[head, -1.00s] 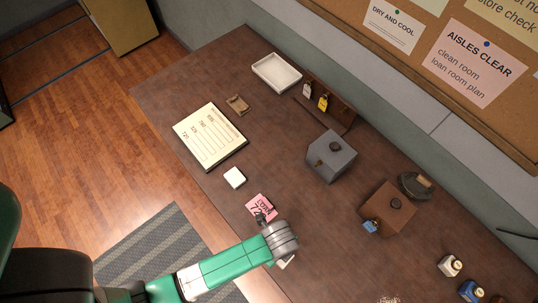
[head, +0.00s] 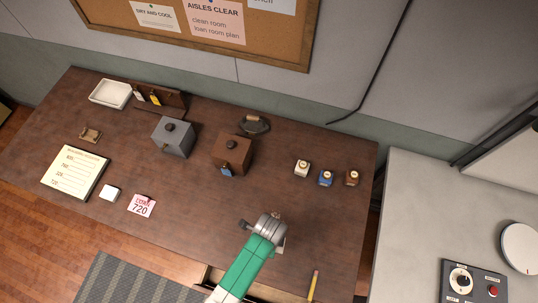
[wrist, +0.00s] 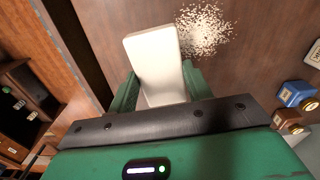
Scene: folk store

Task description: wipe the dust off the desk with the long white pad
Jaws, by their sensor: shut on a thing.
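The long white pad (wrist: 155,52) is between the two fingers of my gripper (wrist: 160,88) in the wrist view, and the gripper is shut on it. In the head view my gripper (head: 274,240) is over the front right part of the brown desk (head: 215,225). Only a small corner of the pad (head: 282,246) shows there. A patch of pale, speckled dust (wrist: 203,28) lies on the desk just beyond the pad's far end, to its right in the wrist view. In the head view my gripper mostly hides the dust. I cannot tell whether the pad touches the desk.
White, blue (head: 325,178) and brown (head: 352,178) bottles stand right of my gripper, toward the back. A brown box (head: 232,153) and grey box (head: 173,138) stand behind. A pink card (head: 142,205) lies left; a pencil (head: 314,285) lies near the front right edge.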

